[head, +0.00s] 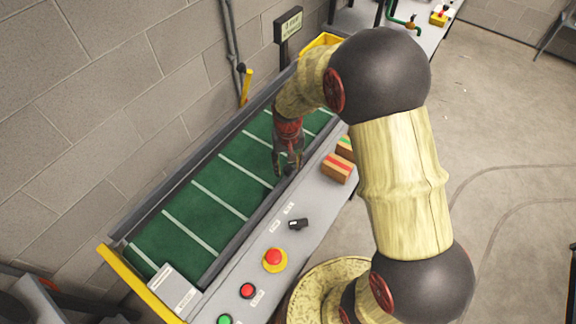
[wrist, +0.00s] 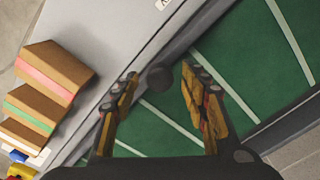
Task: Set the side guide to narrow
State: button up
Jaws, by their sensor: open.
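A green conveyor belt (head: 205,200) with pale cross stripes runs between dark side rails. The dark rail on its near side (head: 238,240) looks like the side guide; it also shows in the wrist view (wrist: 205,32). A dark round knob (wrist: 160,77) sits by this rail, and I see it between my fingertips in the wrist view. My gripper (head: 288,170) points down over the near rail, and its fingers (wrist: 160,80) are open on either side of the knob, without visible contact. I cannot read any narrow or wide marking.
The grey control ledge carries a black switch (head: 298,223), a red emergency button (head: 274,258), a smaller red button (head: 248,290) and a green button (head: 225,320). Striped boxes (head: 337,168) stand beside my gripper. A sign (head: 288,25) and a yellow bin (head: 320,42) are at the far end.

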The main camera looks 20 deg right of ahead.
jog(key=shift+c, duration=0.2)
jog(key=c, duration=1.1)
grip_shut()
